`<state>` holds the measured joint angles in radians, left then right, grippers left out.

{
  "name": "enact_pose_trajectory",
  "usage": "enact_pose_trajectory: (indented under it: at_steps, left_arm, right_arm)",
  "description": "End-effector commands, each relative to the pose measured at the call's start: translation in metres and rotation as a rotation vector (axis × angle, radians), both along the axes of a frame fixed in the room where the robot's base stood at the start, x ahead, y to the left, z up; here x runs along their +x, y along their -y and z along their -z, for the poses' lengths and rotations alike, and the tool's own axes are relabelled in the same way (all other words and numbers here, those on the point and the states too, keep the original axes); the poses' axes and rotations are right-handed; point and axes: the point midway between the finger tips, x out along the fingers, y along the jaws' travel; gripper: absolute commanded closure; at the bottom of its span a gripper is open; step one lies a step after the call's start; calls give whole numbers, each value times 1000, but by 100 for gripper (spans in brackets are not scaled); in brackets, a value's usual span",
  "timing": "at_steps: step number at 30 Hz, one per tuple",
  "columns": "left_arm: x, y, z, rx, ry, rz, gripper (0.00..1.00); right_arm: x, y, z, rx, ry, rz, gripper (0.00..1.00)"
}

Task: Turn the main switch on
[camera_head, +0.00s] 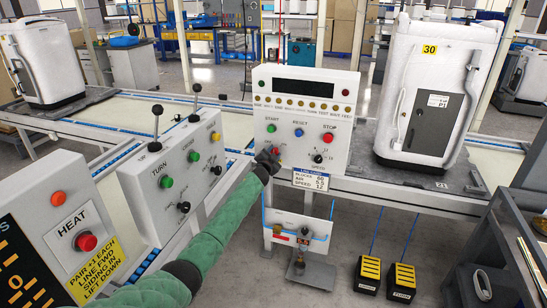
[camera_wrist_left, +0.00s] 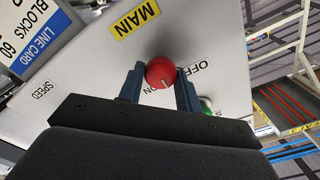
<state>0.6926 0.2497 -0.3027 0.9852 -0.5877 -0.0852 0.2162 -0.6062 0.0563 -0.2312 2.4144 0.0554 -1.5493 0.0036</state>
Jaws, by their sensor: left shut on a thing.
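The main switch is a red round knob (camera_wrist_left: 161,71) under a yellow MAIN label (camera_wrist_left: 135,17) on a white sloped panel. In the head view the knob (camera_head: 276,150) is at the lower left of the panel, partly hidden by my gripper. My left gripper (camera_head: 270,157) reaches it from the lower left. In the left wrist view the fingers of my left gripper (camera_wrist_left: 160,88) are shut on the knob, one on each side. A white mark on the knob points between the ON and OFF lettering; I cannot tell the exact setting. My right gripper is not in view.
The same panel (camera_head: 340,100) carries a green START, blue RESET and red STOP button and a black SPEED knob (camera_head: 317,158). A line card (camera_head: 311,180) hangs below it.

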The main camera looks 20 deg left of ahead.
Motion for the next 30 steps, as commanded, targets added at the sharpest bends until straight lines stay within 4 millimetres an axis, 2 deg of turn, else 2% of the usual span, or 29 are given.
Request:
enact_pose_trajectory:
  at_steps: [12,21,30]
  left_arm:
    - [0,1,3,394,13,1,88]
    - [0,2,4,638,21,1,88]
    - [0,3,4,785,26,2,88]
  right_arm:
    - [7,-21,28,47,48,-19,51]
    - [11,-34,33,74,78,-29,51]
    - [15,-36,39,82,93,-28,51]
